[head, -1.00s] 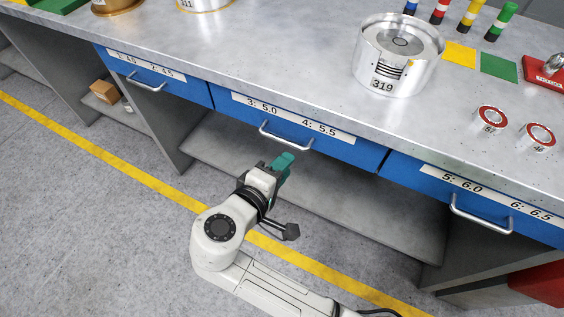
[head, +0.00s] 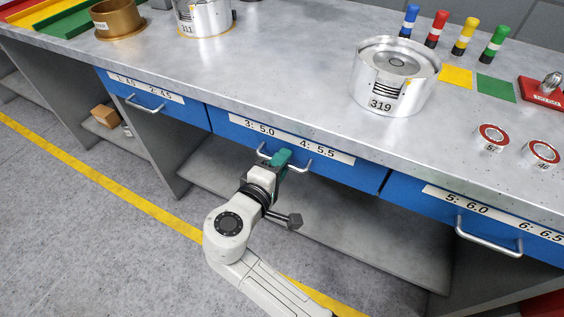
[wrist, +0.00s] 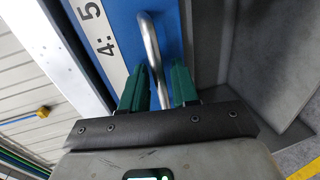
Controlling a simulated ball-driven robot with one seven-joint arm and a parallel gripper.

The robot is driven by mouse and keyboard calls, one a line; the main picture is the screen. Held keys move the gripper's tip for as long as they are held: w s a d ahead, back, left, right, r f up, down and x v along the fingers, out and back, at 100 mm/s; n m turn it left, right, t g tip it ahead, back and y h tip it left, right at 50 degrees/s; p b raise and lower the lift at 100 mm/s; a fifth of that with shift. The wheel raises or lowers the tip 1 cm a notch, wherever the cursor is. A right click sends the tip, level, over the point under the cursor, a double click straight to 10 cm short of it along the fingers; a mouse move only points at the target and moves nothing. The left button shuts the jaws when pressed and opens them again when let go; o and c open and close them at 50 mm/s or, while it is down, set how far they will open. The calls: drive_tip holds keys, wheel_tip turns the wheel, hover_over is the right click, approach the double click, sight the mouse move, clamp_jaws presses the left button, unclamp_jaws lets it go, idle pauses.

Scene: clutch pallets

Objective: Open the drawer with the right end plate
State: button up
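Three blue drawers sit under the bench top, all shut. The left drawer (head: 197,115) is labelled 1: 4.0 and 2: 4.5. The middle drawer (head: 365,180) is labelled 3: 5.0 and 4: 5.5. The right drawer (head: 440,213) is labelled 5: 6.0 and 6: 6.5. My gripper (head: 282,158), with teal fingers, is at the middle drawer's handle (head: 303,168), partly hiding it. In the wrist view, my gripper (wrist: 158,84) has its fingers apart, one on each side of the metal handle (wrist: 152,45). I cannot tell whether a finger touches it.
On the grey bench stand a silver drum marked 319 (head: 381,103), a drum marked 311 (head: 207,19), a gold drum (head: 119,22) and several coloured cylinders. Two red-ringed parts (head: 493,137) lie at the right. A lower shelf (head: 330,225) runs under the drawers.

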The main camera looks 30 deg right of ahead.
drive_tip(key=shift+w+d, duration=0.15)
drive_tip(key=shift+d, duration=0.05)
clamp_jaws()
drive_tip(key=shift+f, duration=0.1)
idle(0.4)
